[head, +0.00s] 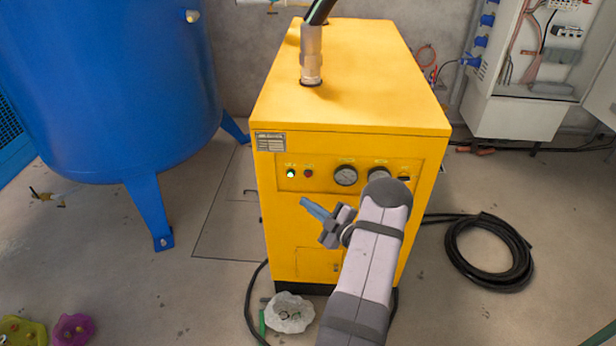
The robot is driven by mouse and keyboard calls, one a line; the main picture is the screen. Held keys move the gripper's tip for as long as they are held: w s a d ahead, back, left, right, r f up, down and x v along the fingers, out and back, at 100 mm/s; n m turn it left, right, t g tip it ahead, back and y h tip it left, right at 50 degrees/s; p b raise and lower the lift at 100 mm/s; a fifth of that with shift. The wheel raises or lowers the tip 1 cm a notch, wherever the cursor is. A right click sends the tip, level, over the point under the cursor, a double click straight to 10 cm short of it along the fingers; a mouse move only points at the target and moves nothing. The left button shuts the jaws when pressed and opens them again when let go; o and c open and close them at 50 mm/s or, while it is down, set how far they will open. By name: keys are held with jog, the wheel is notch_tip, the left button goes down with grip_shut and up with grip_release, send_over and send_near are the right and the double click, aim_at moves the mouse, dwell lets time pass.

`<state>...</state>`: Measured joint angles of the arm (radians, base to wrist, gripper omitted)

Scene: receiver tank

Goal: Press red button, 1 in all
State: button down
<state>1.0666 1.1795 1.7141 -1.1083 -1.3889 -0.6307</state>
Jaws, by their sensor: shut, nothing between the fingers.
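A small red button (308,173) sits on the front panel of a yellow machine (350,110), just right of a lit green-white button or lamp (291,173). My gripper (311,205) is in front of the machine, below and slightly right of the red button in the picture. Its fingers are shut and empty and point up and to the left. The red button is in plain sight, and the gripper appears apart from it. How far the fingertips stand from the panel I cannot tell.
Two round gauges (346,175) sit right of the buttons; my arm partly covers the right one. A blue tank (110,90) stands at left. A black hose coil (488,252) lies at right. A whitish lumpy object (290,313) lies on the floor before the machine.

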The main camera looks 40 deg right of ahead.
aim_at(308, 175)
jog(key=shift+d, duration=0.1)
dwell(0.3)
jog(key=w+d+b, duration=0.5)
jog(key=w+d, duration=0.1)
dwell(0.6)
jog(key=shift+w, duration=0.1)
jog(key=shift+w+d+f+b, duration=0.15)
jog(key=shift+w+d+b, duration=0.1)
jog(key=shift+b, duration=0.2)
dwell(1.6)
jog(key=shift+w+d+b, duration=0.4)
jog(key=shift+d+b, duration=0.05)
jog(key=shift+b, duration=0.2)
dwell(1.0)
jog(key=shift+s+a, duration=0.15)
jog(key=shift+s, duration=0.05)
jog(key=shift+s+a+p, duration=0.45)
jog(key=shift+a, duration=0.05)
